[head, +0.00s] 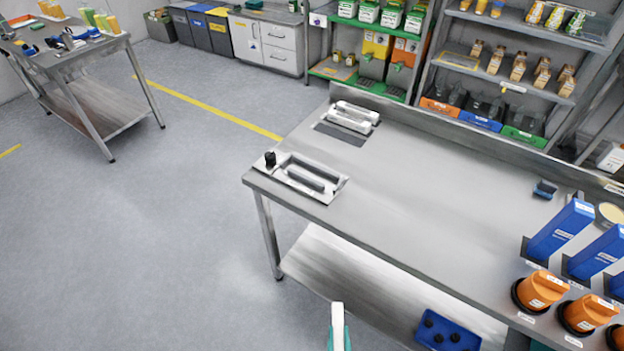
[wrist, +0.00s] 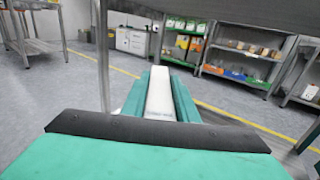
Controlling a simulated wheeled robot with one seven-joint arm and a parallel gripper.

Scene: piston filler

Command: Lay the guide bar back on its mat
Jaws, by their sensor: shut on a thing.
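The guide bar, a long white bar (head: 337,318), is in my gripper at the bottom of the head view, in front of the table's near edge. In the wrist view the white bar (wrist: 160,95) lies lengthwise between the two teal fingers of my gripper (wrist: 160,92), which is shut on it. The bar points away from the wrist. A dark grey mat (head: 338,134) lies at the far left of the steel table, with white bar-like pieces (head: 350,117) at its back edge. I cannot tell whether this mat is the bar's own.
The steel table (head: 400,190) has a clear middle. A metal frame with a black knob (head: 300,177) sits at its left corner. Blue boxes (head: 560,230) and orange-capped containers (head: 540,290) stand at right. A blue tray (head: 447,331) is on the lower shelf. A table edge (wrist: 230,15) spans above my gripper.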

